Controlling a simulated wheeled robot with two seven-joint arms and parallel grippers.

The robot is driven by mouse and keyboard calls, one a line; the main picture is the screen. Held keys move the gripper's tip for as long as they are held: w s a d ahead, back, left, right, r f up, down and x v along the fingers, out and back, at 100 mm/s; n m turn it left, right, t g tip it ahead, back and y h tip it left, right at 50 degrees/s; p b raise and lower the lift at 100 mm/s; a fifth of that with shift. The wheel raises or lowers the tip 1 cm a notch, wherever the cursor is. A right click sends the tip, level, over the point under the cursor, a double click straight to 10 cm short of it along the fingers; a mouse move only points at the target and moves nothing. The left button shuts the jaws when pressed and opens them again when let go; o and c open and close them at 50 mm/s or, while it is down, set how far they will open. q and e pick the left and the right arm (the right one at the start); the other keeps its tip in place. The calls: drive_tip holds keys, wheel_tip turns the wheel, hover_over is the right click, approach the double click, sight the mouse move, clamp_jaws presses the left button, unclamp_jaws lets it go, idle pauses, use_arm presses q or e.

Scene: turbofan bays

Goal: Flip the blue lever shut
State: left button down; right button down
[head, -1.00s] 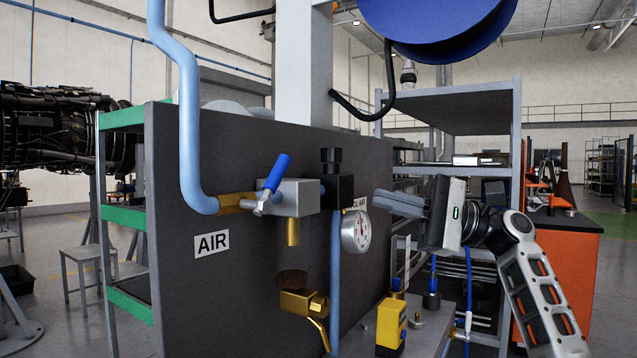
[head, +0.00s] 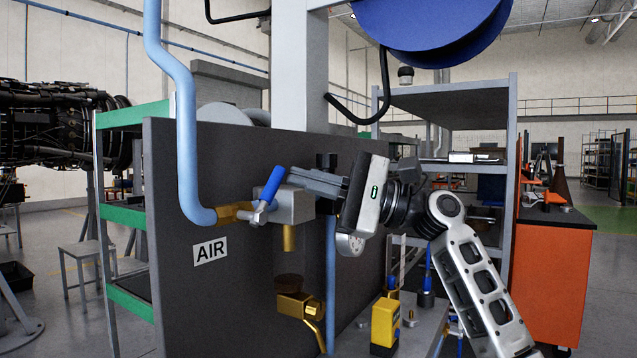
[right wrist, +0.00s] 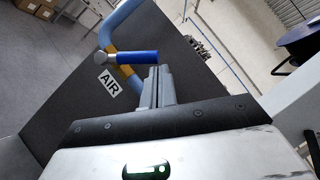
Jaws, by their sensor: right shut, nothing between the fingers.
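The blue lever (head: 270,187) sits on the valve at the end of the light-blue pipe, above and to the right of the AIR label (head: 210,251). Its blue handle slants up and to the right from the metal pivot. My right gripper (head: 293,176) is shut and empty, its fingertips pointing left just beside the upper end of the handle. In the right wrist view the lever (right wrist: 137,57) lies just left of the shut fingertips (right wrist: 159,70); I cannot tell if they touch. My left gripper is not in view.
The light-blue pipe (head: 186,130) runs down to the brass fitting (head: 235,213). A grey valve block (head: 293,207) is below my fingers. The gauge (head: 349,244) is partly hidden behind my gripper. A yellow box (head: 385,322) stands on the ledge. A blue reel (head: 430,30) hangs above.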

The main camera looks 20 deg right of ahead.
idle(0.3)
use_arm(q)
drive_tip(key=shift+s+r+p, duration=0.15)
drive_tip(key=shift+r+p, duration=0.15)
drive_tip(key=shift+p, duration=0.2)
use_arm(e)
drive_tip(key=shift+s+a+r+n, duration=0.1)
drive_tip(key=shift+r+n, duration=0.2)
drive_tip(key=shift+n, duration=0.1)
